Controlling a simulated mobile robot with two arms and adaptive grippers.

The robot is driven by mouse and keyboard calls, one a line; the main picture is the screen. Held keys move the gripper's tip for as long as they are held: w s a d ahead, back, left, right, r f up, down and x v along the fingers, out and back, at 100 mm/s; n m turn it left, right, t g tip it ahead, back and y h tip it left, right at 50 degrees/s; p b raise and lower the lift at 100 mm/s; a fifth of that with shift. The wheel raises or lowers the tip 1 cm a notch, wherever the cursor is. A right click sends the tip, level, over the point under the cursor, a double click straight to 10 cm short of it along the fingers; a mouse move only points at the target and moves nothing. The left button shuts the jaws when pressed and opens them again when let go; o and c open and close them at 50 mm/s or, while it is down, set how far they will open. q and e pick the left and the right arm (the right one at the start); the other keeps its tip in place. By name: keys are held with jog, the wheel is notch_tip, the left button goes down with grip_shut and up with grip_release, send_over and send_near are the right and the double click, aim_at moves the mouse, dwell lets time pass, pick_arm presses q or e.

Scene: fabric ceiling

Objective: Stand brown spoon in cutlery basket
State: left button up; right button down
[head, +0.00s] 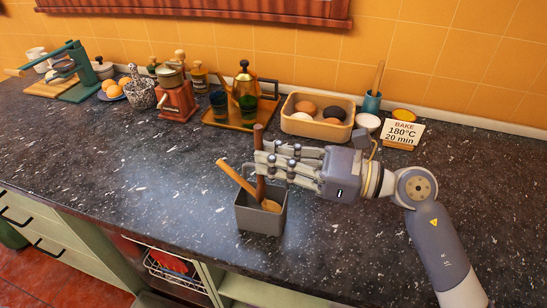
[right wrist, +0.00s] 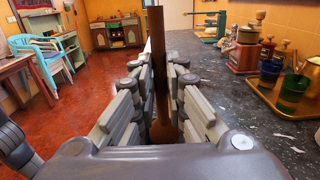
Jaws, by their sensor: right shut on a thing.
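The brown spoon (head: 259,139) is held nearly upright by my right gripper (head: 261,165), whose fingers are shut around its dark handle. The handle also shows between the fingers in the right wrist view (right wrist: 156,45). Its lower part runs down into the opening of the grey cutlery basket (head: 262,222) on the counter. Whether its lower end touches the basket floor is hidden. A lighter wooden utensil (head: 234,176) leans in the basket, tilted to the left. A tan rounded piece (head: 271,206) shows at the basket's right rim. My left gripper is not in view.
The basket stands near the counter's front edge. The counter (head: 120,170) left of the basket is clear.

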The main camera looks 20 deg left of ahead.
jog(key=shift+f, duration=0.1)
jog(key=c, duration=1.6)
grip_release()
jog(key=shift+o, duration=0.2)
jog(key=d, duration=1.2)
jog(key=shift+s, duration=0.15)
